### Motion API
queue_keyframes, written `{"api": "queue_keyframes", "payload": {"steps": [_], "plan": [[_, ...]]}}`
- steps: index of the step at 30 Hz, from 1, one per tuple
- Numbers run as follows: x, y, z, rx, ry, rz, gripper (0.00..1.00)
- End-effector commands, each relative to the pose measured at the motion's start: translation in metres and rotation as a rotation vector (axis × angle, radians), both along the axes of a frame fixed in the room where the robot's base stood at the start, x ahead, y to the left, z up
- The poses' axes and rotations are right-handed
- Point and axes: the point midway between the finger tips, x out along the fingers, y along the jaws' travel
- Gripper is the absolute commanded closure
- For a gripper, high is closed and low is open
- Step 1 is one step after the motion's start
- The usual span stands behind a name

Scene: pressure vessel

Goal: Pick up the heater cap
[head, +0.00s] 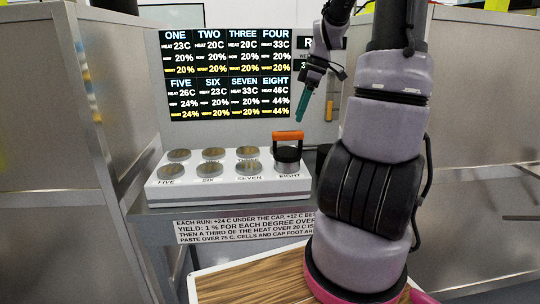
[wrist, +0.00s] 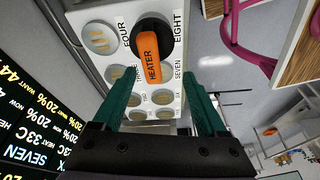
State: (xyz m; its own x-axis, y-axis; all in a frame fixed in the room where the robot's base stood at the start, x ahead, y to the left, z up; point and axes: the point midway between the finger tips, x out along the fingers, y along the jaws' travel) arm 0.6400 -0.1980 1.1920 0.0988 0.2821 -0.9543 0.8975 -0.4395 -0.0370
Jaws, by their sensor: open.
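The heater cap has a black round body and an orange handle (head: 288,135). It sits upright on the cell marked EIGHT, at the right end of the white block (head: 225,193). In the wrist view its orange handle, lettered HEATER (wrist: 152,58), lies ahead of the fingers. My gripper (head: 300,119) has teal fingers and hangs above the cap, a little to its right in the head view. In the wrist view my gripper (wrist: 163,88) is open, with its fingers apart and nothing held between them. The cell under the cap is mostly hidden.
Several metal-topped cells (head: 170,172) stand in two rows on the block. A screen (head: 228,75) behind lists heat and yield for ONE to EIGHT. Grey partitions (head: 55,130) flank the bench. A wood-topped table (head: 250,283) is in front. A sign (head: 243,229) hangs below the block.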

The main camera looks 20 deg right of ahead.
Motion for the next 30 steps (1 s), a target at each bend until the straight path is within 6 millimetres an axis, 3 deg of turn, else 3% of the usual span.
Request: {"api": "queue_keyframes", "payload": {"steps": [3, 7, 15, 23, 30], "plan": [[0.007, -0.019, -0.011, 0.053, -0.038, 0.107, 0.25], [0.011, -0.025, -0.016, 0.073, -0.065, 0.168, 0.25], [0.015, -0.009, -0.053, 0.076, -0.065, 0.178, 0.25], [0.019, 0.000, -0.073, 0.074, -0.066, 0.178, 0.25], [0.027, 0.015, -0.104, 0.075, -0.064, 0.177, 0.25]]}}
